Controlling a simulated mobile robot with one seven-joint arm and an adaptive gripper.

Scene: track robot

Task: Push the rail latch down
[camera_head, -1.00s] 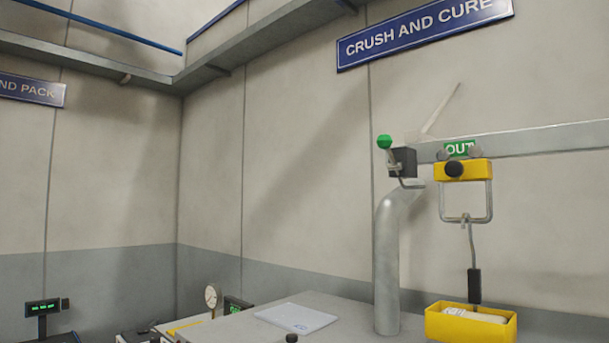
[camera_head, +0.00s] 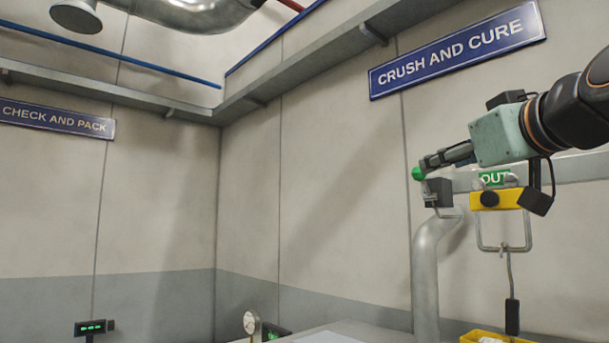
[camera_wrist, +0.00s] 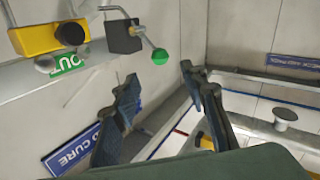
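The rail latch is a black block (camera_head: 438,193) at the left end of the rail, with a lever ending in a green ball knob (camera_head: 418,173). The knob stands up and left of the block. My gripper (camera_head: 428,163) reaches in from the right, its tips close to the knob. In the wrist view the open fingers (camera_wrist: 160,72) are well apart, and the green knob (camera_wrist: 160,56) shows between and just past the tips. Nothing is between the fingers. I cannot tell whether a finger touches the knob. The latch block (camera_wrist: 122,37) is also visible there.
A yellow carrier (camera_head: 508,199) with a black knob hangs on the rail (camera_head: 580,170) right of the latch, below my arm. A hook hangs from it above a yellow bin (camera_head: 470,338). A grey pipe (camera_head: 425,280) stands below the latch. The wall area left is clear.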

